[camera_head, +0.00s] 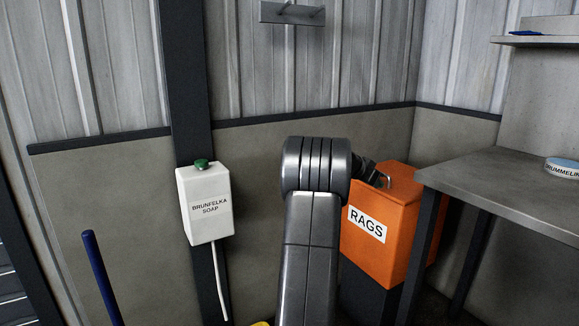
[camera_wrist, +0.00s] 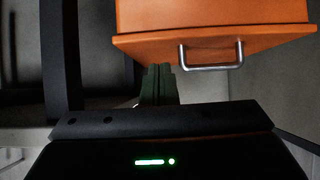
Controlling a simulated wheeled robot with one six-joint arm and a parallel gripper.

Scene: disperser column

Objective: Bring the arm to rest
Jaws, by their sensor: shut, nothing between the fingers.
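My arm rises in the middle of the head view and bends over at its top. My gripper (camera_head: 369,172) shows only as a dark part behind the arm, beside the metal handle (camera_head: 387,180) of the orange rags bin (camera_head: 405,225). In the wrist view the dark green fingers (camera_wrist: 156,82) are together and empty. The bin (camera_wrist: 215,15) and its handle (camera_wrist: 211,57) lie just beyond and to the right of the fingers there. The fingers look apart from the handle, though the exact gap is hard to tell.
A blue pole (camera_head: 101,275) stands at lower left. A metal bracket (camera_head: 292,13) is high on the wall.

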